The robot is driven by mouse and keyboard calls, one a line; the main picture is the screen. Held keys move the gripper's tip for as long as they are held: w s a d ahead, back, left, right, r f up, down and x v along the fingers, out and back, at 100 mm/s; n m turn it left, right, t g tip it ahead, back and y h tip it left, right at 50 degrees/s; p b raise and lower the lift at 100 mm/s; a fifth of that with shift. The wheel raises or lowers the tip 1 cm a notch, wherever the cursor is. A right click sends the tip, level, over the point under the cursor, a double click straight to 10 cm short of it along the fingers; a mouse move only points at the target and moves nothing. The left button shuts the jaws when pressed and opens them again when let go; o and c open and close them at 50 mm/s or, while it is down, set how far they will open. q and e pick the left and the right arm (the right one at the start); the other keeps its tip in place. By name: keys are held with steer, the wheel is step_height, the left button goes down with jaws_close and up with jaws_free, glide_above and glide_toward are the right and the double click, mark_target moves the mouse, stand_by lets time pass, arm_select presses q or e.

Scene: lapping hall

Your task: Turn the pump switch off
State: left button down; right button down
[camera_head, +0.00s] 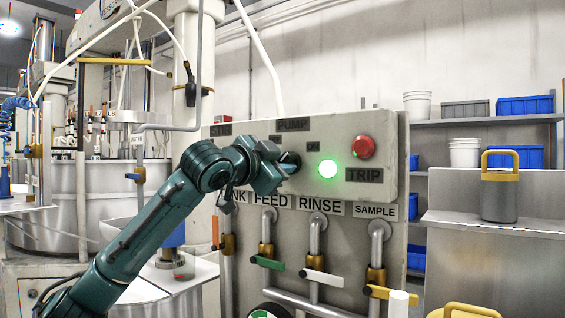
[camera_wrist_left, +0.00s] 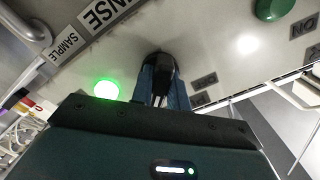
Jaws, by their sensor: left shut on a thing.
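The grey control panel (camera_head: 240,144) carries a PUMP label (camera_head: 293,125) with a small ON label (camera_head: 313,147) below it. My left gripper (camera_head: 287,164) is at the panel under these labels, shut on the dark pump switch. In the left wrist view the blue fingers (camera_wrist_left: 162,92) close around the black pump switch (camera_wrist_left: 160,63). Which way the switch points is hidden by the fingers. The green lamp (camera_head: 328,169) beside it is lit and also glows in the left wrist view (camera_wrist_left: 106,90). My right gripper is not in view.
A red button (camera_head: 363,147) above the TRIP label sits right of the lamp. A green button (camera_wrist_left: 275,8) shows in the left wrist view. Valve handles, green (camera_head: 267,262), white (camera_head: 322,278) and yellow (camera_head: 388,292), stick out below. A lidded canister (camera_head: 499,190) stands at right.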

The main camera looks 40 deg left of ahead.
arm_select(q)
steer(key=n, duration=0.6)
steer(key=shift+p, duration=0.4)
steer(key=shift+n, duration=1.3)
steer(key=c, duration=1.5)
jaws_free()
steer(key=shift+c, duration=0.2)
steer(key=shift+o, duration=0.9)
